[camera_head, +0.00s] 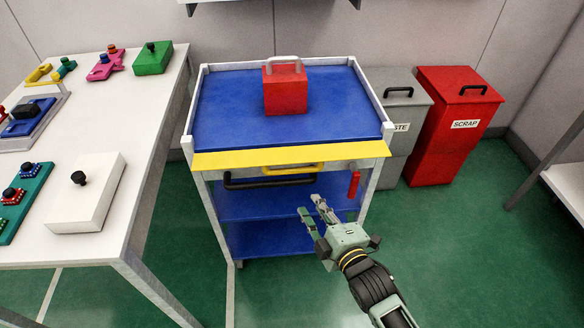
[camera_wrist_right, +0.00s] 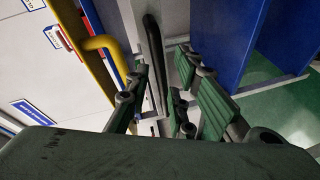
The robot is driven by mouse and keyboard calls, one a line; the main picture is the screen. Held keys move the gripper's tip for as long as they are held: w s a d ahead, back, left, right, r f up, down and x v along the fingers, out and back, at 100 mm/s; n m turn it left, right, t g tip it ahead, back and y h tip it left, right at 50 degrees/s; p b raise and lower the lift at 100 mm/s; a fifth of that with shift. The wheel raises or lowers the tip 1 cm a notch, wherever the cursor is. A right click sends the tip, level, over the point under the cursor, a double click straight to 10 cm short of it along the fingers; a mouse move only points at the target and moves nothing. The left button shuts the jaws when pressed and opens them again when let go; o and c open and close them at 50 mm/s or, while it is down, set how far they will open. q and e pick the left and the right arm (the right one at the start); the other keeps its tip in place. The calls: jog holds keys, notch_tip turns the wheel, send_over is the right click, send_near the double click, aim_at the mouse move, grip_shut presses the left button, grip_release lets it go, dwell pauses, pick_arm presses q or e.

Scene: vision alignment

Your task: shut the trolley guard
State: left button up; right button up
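The trolley has a blue top tray (camera_head: 220,105) with a pale rim. A yellow guard strip (camera_head: 240,158) runs across its front edge, with a yellow handle (camera_head: 292,168) below it; a yellow bar also shows in the right wrist view (camera_wrist_right: 100,44). I cannot tell how far the guard is open. A black bar handle (camera_head: 262,183) sits lower on the front. My right gripper (camera_head: 312,207) is open and empty, in front of the trolley below that handle. In the right wrist view the black bar (camera_wrist_right: 155,60) appears between the fingers (camera_wrist_right: 168,88), seemingly beyond them. My left gripper is out of view.
A red box (camera_head: 286,92) with a handle stands on the tray. A red tab (camera_head: 353,184) hangs at the trolley's front right. Grey (camera_head: 402,130) and red (camera_head: 450,135) bins stand right of it. A white table (camera_head: 140,110) with parts is left. Green floor right is clear.

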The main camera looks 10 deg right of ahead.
aim_at(292, 169)
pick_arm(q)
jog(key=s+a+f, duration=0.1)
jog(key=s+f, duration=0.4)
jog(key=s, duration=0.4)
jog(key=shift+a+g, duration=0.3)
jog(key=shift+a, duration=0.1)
pick_arm(e)
jog(key=w+a+r+n+t+y, duration=0.1)
jog(key=w, duration=0.2)
jog(key=w+a+r+n+y, duration=0.1)
jog(key=w+a+r+n, duration=0.1)
jog(key=w, duration=0.1)
jog(key=w+a+r+n+t+y, duration=0.1)
jog(key=w+a+r+n, duration=0.1)
jog(key=w, duration=0.1)
jog(key=shift+a+t, duration=0.2)
jog(key=shift+t, duration=0.1)
jog(key=shift+c, duration=0.2)
grip_shut()
